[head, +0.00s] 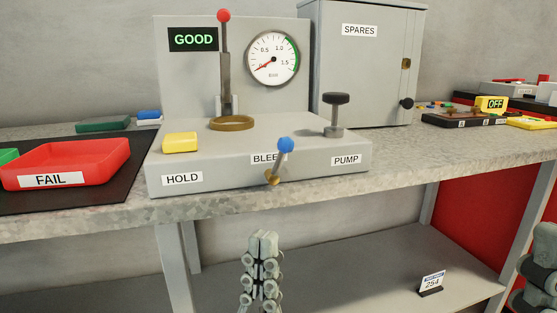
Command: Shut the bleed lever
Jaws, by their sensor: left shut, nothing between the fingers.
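The bleed lever (281,159) has a blue ball knob and a grey shaft on a brass pivot, on the front of the grey test unit (220,183). It leans up and slightly right, partly covering the BLEED label. My left gripper (264,236) is shut and empty, pointing up, below the bench edge and under the lever, apart from it. Part of my right arm shows at the right edge; its fingers cannot be made out.
The unit carries a red-knobbed lever (224,60), a gauge (271,58) with its needle near zero, a yellow block (180,142) and a black pump knob (336,100). A red FAIL tray (95,162) is left; a SPARES cabinet (365,75) stands behind. The bench edge (400,170) overhangs my gripper.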

